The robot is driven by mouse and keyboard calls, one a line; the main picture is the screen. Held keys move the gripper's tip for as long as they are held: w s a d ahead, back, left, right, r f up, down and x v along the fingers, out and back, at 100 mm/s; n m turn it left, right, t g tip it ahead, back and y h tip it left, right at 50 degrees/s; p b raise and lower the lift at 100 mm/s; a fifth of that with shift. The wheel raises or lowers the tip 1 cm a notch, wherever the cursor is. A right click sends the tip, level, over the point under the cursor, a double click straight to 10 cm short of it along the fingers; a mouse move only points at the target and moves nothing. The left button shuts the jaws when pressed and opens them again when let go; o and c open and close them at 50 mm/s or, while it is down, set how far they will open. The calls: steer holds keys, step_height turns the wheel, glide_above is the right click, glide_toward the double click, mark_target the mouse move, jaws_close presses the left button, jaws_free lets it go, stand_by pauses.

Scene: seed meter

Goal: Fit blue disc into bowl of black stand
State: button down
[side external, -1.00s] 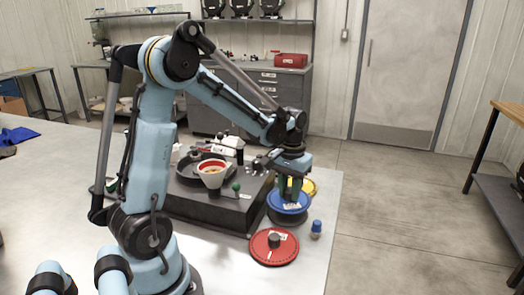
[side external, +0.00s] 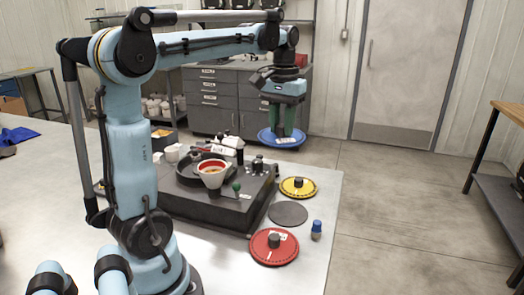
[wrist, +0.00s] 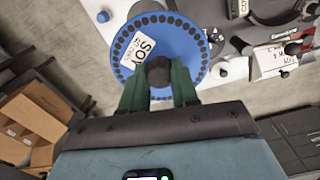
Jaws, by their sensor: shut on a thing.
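My gripper (side external: 284,118) is shut on the knob of the blue disc (side external: 274,141) and holds it in the air above the back right of the table. In the wrist view the blue disc (wrist: 185,30) shows a ring of holes, a white label and a dark central knob between my green fingers (wrist: 160,82). The black stand (side external: 215,208) sits on the table to the left of and below the held disc.
A red disc (side external: 262,250) and a yellow disc (side external: 297,190) lie at the table's right side. A bare dark round pad (side external: 288,214) lies between them. A green-knobbed lever (side external: 236,187) rises from the stand.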

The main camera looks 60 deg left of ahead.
steer(key=s+a+n, duration=0.5)
steer(key=s+a, duration=1.1)
steer(key=s, duration=0.1)
steer(key=shift+a+f, duration=0.15)
steer(key=shift+f, duration=5.35)
steer(key=shift+f, duration=1.3)
steer(key=c, duration=0.5)
jaws_free()
steer(key=shift+r, duration=0.1)
steer(key=shift+r, duration=2.95)
